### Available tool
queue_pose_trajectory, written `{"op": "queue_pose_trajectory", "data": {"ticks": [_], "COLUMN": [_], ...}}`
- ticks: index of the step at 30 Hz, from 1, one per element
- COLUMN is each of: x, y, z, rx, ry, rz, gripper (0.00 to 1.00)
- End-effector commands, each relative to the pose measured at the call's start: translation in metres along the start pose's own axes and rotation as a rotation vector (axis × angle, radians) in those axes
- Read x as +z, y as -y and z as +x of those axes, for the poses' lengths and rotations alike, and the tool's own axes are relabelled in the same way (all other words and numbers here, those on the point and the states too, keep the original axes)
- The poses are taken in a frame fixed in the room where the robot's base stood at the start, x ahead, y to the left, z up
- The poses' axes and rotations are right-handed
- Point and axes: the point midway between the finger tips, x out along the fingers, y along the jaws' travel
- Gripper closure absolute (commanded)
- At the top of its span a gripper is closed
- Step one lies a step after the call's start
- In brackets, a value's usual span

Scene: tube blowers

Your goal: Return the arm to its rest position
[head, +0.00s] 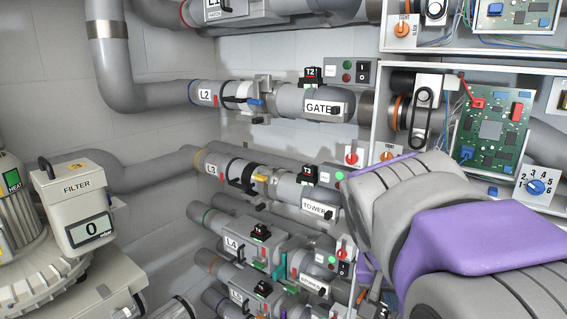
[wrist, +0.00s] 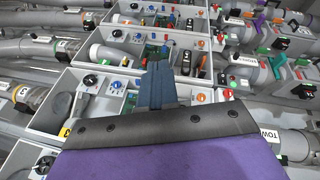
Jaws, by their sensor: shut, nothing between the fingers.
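My arm, grey with purple covers, fills the lower right of the head view, and its end is hidden there. In the wrist view my gripper (wrist: 158,82) shows as dark blue-grey fingers closed together, with nothing between them. It points over the open equipment boxes and is apart from any handle, as far as I can tell.
Grey tubes labelled GATE (head: 325,109) and TOWER (head: 316,211) run along the wall beside my arm. A circuit board box (head: 490,130) stands close behind it. A filter unit (head: 78,205) is at the left. The clearest room is by the bare wall (head: 160,140).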

Motion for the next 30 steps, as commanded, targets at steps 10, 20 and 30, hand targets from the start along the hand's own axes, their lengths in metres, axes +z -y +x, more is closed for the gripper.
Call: {"op": "queue_pose_trajectory", "data": {"ticks": [10, 20, 30], "x": [0.173, 0.272, 0.275], "y": [-0.011, -0.005, -0.006], "z": [0.089, 0.123, 0.124], "rx": [-0.149, -0.251, -0.258], "ry": [0.26, 0.378, 0.383], "rz": [-0.28, -0.419, -0.427], "gripper": [1.0, 1.0, 1.0]}}
